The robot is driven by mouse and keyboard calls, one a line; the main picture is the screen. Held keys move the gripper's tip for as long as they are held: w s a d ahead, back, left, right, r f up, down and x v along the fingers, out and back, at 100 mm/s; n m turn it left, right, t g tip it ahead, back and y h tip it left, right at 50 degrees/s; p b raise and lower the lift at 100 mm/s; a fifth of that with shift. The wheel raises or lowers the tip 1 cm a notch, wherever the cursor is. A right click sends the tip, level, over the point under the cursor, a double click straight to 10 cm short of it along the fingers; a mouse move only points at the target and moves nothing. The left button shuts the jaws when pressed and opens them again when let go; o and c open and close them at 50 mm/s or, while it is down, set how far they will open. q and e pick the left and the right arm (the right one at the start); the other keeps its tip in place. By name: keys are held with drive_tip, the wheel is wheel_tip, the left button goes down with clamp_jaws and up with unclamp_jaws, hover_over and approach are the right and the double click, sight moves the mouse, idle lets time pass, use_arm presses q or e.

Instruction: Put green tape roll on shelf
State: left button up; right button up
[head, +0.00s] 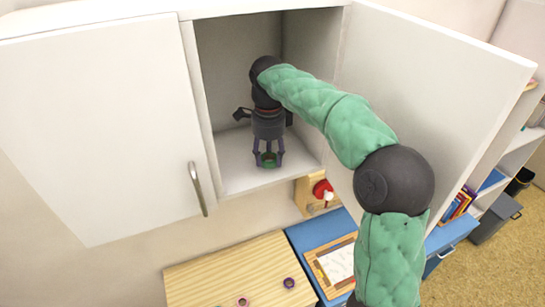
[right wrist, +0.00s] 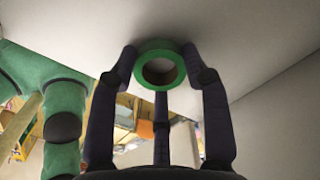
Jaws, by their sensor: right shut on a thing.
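A green tape roll (head: 269,164) is held inside the open wall cabinet, low over the white shelf floor (head: 240,172). My right gripper (head: 268,158) points down with its fingers around the roll. In the right wrist view, the green tape roll (right wrist: 158,46) shows as a ring between the dark fingertips of my right gripper (right wrist: 162,70), which is shut on it. The roll is at or very near the shelf surface; I cannot tell whether it touches. My left gripper is not in view.
The open cabinet door (head: 425,75) stands right of my right arm. A closed door (head: 100,120) with a handle is at left. Below are a wooden table (head: 225,275) with small tape rolls (head: 289,283) and a blue surface with a framed board. Shelf floor is free around the roll.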

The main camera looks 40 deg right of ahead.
drive_tip(key=shift+w+a+r, duration=0.1)
drive_tip(key=shift+w+a, duration=0.2)
drive_tip(key=shift+a, duration=0.25)
drive_tip(key=shift+w, duration=0.15)
drive_tip(key=o, duration=0.6)
drive_tip(key=shift+f, duration=0.2)
drive_tip(key=shift+o, duration=1.1)
drive_tip(key=shift+d, duration=0.25)
drive_tip(key=shift+s+d, duration=0.1)
drive_tip(key=shift+s, duration=0.15)
drive_tip(key=shift+w+a+r, duration=0.15)
drive_tip(key=shift+a, duration=0.1)
wheel_tip(320, 180, up, 8)
drive_tip(key=shift+f, duration=0.25)
